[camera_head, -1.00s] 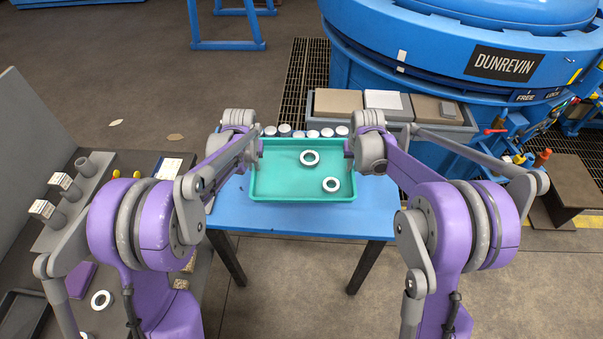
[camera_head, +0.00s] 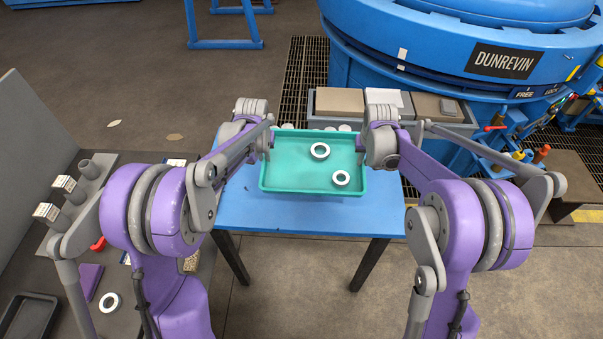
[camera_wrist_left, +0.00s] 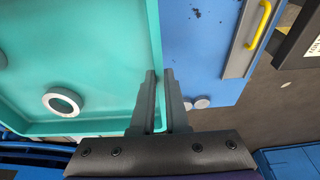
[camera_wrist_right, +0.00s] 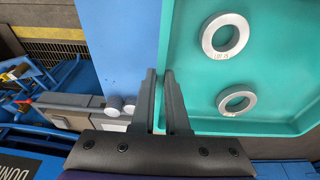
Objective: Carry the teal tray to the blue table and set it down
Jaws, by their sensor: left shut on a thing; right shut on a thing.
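The teal tray (camera_head: 290,168) is over the blue table (camera_head: 300,215), roughly level; I cannot tell whether it touches the tabletop. Two white rings (camera_head: 320,151) (camera_head: 341,178) lie flat in it. My left gripper (camera_head: 264,150) is shut on the tray's left wall; in the left wrist view its fingers (camera_wrist_left: 160,75) straddle the rim. My right gripper (camera_head: 363,150) is shut on the right wall, and its fingers (camera_wrist_right: 160,75) straddle the rim in the right wrist view. The fingertips are mostly hidden in the head view.
Several white round pieces stand on the table behind the tray, also seen in the right wrist view (camera_wrist_right: 113,106). Behind is a grey bin with blocks (camera_head: 338,101) and the large blue furnace (camera_head: 450,60). A dark bench with fittings (camera_head: 85,200) is at left.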

